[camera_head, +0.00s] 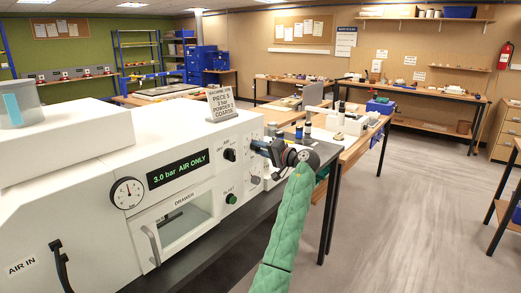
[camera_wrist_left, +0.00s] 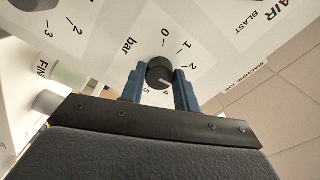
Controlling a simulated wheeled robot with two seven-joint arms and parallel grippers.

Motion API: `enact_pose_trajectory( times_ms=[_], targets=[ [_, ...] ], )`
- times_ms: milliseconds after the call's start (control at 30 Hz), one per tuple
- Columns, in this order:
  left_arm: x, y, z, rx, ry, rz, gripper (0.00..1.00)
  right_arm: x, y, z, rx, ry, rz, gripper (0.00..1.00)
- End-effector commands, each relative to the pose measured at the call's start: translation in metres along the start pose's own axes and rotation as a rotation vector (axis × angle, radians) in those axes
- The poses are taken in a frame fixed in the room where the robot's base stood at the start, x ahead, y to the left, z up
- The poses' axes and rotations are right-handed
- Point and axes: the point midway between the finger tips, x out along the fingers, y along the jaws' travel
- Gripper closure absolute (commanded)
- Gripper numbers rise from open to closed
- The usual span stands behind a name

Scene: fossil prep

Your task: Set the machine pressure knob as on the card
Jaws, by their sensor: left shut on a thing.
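The grey-white machine (camera_head: 90,185) fills the left of the head view. Its display (camera_head: 178,169) reads "3.0 bar AIR ONLY" in green. The card (camera_head: 221,103) stands on top of the machine; it appears to read "PIECE 3, 3 bar, POWDER 2, COARSE", in small print. My left gripper (camera_head: 262,147) is at the right end of the machine's front. In the left wrist view, its blue fingers (camera_wrist_left: 160,82) are shut on the black pressure knob (camera_wrist_left: 158,70), one on each side. The scale around it shows 0, 1, 2, 4, 5 and "bar"; 3 is hidden. My right gripper is out of view.
A round gauge (camera_head: 127,193), a drawer handle (camera_head: 151,245), a black AIR knob (camera_head: 229,155) and a green button (camera_head: 231,198) are on the machine front. A bench with bottles and boxes (camera_head: 340,124) stands just behind my left gripper. The floor at right is clear.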

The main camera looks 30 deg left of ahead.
Motion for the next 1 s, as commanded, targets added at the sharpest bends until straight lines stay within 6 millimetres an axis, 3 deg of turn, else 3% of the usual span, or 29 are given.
enact_pose_trajectory(
  times_ms=[300,833,867,933,1000],
  targets=[
    [-0.0004,-0.0012,-0.0014,0.113,0.003,-0.001,0.92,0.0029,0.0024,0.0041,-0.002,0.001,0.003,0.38],
    [-0.0005,-0.0012,-0.0015,0.134,0.004,-0.001,0.92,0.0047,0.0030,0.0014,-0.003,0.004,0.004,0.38],
    [-0.0005,-0.0013,-0.0015,0.134,0.004,-0.001,0.65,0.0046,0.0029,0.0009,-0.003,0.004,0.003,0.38],
    [-0.0004,-0.0012,-0.0014,0.134,0.003,-0.001,0.52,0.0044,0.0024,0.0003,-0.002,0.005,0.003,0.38],
    [-0.0003,-0.0010,-0.0011,0.134,0.003,-0.001,0.47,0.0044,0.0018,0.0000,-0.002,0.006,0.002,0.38]
  ],
)
